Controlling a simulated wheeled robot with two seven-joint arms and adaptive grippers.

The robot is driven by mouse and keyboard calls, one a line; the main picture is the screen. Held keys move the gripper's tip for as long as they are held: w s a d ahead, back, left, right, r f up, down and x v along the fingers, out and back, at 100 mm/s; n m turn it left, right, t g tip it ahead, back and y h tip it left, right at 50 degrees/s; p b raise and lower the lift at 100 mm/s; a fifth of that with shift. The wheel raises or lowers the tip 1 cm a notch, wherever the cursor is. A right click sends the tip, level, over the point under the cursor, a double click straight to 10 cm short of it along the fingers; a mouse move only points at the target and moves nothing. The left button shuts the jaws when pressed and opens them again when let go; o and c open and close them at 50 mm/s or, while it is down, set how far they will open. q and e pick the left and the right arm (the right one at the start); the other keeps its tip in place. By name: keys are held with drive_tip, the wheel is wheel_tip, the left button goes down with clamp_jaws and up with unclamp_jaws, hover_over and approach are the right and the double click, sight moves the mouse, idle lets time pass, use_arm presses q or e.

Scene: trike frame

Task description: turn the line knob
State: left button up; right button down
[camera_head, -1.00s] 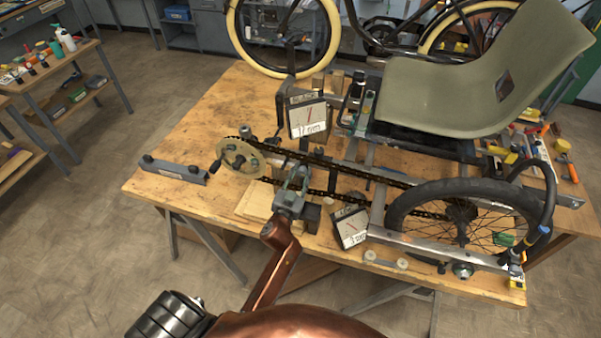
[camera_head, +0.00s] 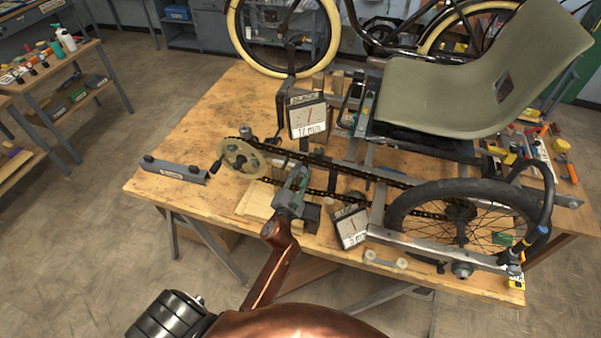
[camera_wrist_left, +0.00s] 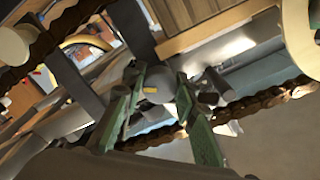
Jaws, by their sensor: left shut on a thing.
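My left gripper (camera_head: 296,180) is over the front part of the bench, beside the chain, with its arm coming up from the bottom of the head view. In the left wrist view, its green fingers (camera_wrist_left: 157,98) are shut on a grey round knob with a yellow mark (camera_wrist_left: 152,89), likely the line knob. The fingers hide the knob in the head view. The lower gauge (camera_head: 350,227) stands just right of the gripper, its red needle nearly upright; its small reading is hard to make out. The upper gauge (camera_head: 308,117) shows 17 mm. My right gripper is out of view.
The chain (camera_head: 335,163) runs from the crank sprocket (camera_head: 240,158) to the rear wheel (camera_head: 465,212), close past the gripper. The trike seat (camera_head: 440,95) is behind. The bench's left part is mostly clear.

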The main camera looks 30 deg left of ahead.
use_arm(q)
drive_tip(key=shift+m, duration=1.1)
drive_tip(key=o, duration=1.1)
drive_tip(key=shift+o, duration=0.2)
drive_tip(key=v, duration=1.2)
drive_tip(key=shift+a, duration=0.1)
